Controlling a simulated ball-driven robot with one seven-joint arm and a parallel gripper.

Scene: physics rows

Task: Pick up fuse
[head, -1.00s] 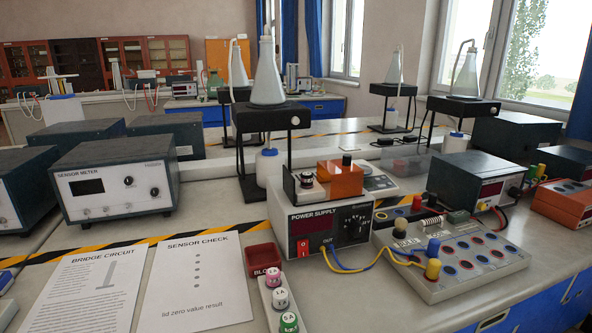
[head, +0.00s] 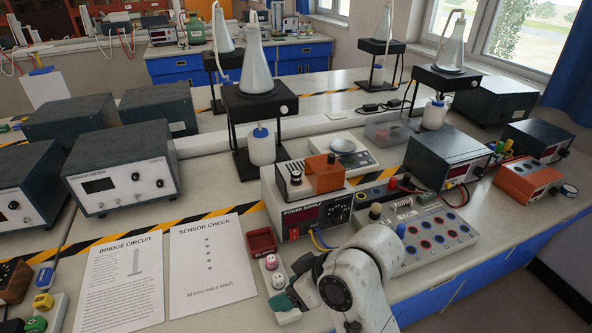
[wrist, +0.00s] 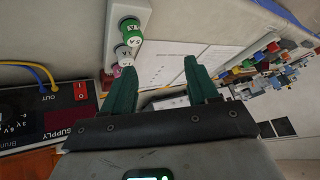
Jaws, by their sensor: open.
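Small capped fuses stand in a row in a pale block (head: 287,318). A pink-topped fuse (head: 270,262) and a white-topped fuse (head: 278,281) show in the head view; my gripper (head: 291,297) covers much of the row's near end. In the wrist view, the green fuse (wrist: 130,29), white fuse (wrist: 124,54) and pink fuse (wrist: 117,72) line up left of my open gripper (wrist: 160,68). Nothing is between the fingers. The left finger overlaps the row's pink end; I cannot tell if it touches.
A red bin (head: 261,243) sits just behind the row. The power supply (head: 298,208) and the socket board (head: 437,243) with wires stand to the right. Two paper sheets (head: 212,262) lie flat at left. Several grey meters (head: 122,175) stand behind them.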

